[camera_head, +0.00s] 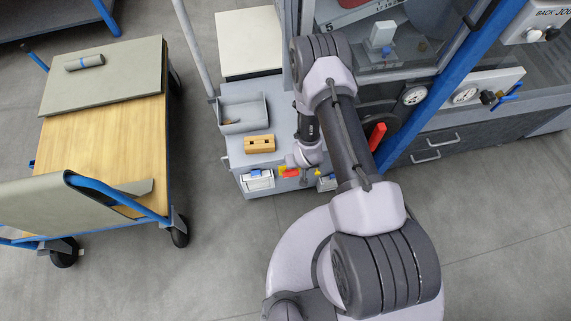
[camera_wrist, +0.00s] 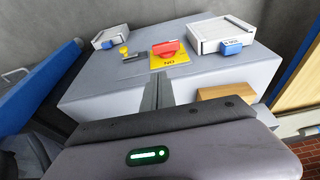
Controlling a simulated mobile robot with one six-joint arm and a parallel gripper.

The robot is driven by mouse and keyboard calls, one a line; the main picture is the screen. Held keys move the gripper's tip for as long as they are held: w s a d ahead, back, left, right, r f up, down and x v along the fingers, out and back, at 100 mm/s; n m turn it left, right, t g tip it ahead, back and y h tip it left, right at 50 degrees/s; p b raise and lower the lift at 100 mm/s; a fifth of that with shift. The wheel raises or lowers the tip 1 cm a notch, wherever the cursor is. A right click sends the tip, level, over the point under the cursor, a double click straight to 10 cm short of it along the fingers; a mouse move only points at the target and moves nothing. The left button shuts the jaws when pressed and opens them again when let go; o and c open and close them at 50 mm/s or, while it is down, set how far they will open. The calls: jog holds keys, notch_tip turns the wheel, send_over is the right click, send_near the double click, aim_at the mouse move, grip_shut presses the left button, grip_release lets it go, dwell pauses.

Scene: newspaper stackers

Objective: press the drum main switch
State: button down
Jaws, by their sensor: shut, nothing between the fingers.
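A gap appears to lie between the fingertips and the plate; contact cannot be made out. In the head view my fingertips are hidden by my wrist.
On the cabinet, white boxes with blue tabs (camera_wrist: 222,34) flank the switch, with a small yellow knob (camera_wrist: 124,50) beside it. A wooden block (camera_head: 259,144) and a grey tray (camera_head: 243,114) stand nearby. A wooden-topped cart (camera_head: 100,138) stands left; the floor between is clear.

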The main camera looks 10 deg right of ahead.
jog(key=shift+s+f, duration=0.2)
jog(key=shift+s, duration=0.05)
jog(key=b, duration=0.7)
send_near(295, 173)
jog(key=x, duration=0.5)
jog(key=shift+w+d, duration=0.1)
jog(key=shift+w, duration=0.2)
jog(key=shift+f, duration=0.75)
